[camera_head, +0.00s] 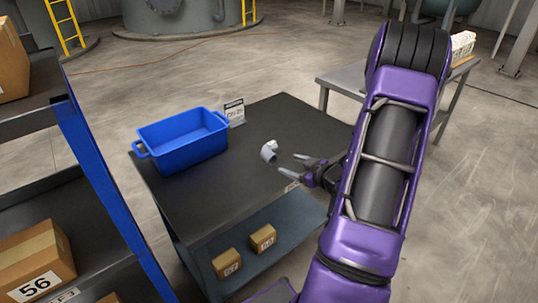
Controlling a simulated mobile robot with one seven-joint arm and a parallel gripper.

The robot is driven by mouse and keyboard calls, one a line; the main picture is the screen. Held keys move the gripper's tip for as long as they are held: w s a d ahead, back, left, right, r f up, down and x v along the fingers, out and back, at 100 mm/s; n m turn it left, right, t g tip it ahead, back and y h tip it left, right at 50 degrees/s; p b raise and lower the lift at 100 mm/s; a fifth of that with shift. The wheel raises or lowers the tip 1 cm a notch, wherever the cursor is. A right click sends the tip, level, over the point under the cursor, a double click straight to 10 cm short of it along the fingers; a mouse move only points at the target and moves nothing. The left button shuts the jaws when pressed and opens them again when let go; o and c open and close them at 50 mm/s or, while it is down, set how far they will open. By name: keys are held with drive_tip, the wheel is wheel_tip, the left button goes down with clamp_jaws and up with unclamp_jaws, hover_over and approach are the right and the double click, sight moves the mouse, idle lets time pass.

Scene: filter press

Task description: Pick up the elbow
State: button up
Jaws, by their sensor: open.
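The elbow (268,151) is a small light grey pipe fitting. It lies on the dark top of a cart (215,205), right of the middle. My gripper (299,168) is just to the right of the elbow, low near the cart's right front edge. Its two fingers are apart and point left toward the elbow. A visible gap separates the fingertips from the elbow, and nothing shows between them. My purple arm reaches in from the right and hides part of the cart's right side.
A blue bin (183,141) stands on the cart's left side, with a small label sign (234,112) beside it. Cardboard boxes (263,238) sit on the cart's lower shelf. A blue-posted rack (100,165) stands at the left. A grey table (345,82) is behind my arm.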

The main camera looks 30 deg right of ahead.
sight(273, 159)
drive_tip(key=x, duration=0.4)
drive_tip(key=shift+w, duration=0.15)
drive_tip(key=x, duration=0.5)
drive_tip(key=shift+w+a+b, duration=0.1)
drive_tip(key=shift+a+b, duration=0.15)
drive_tip(key=shift+b, duration=0.15)
clamp_jaws()
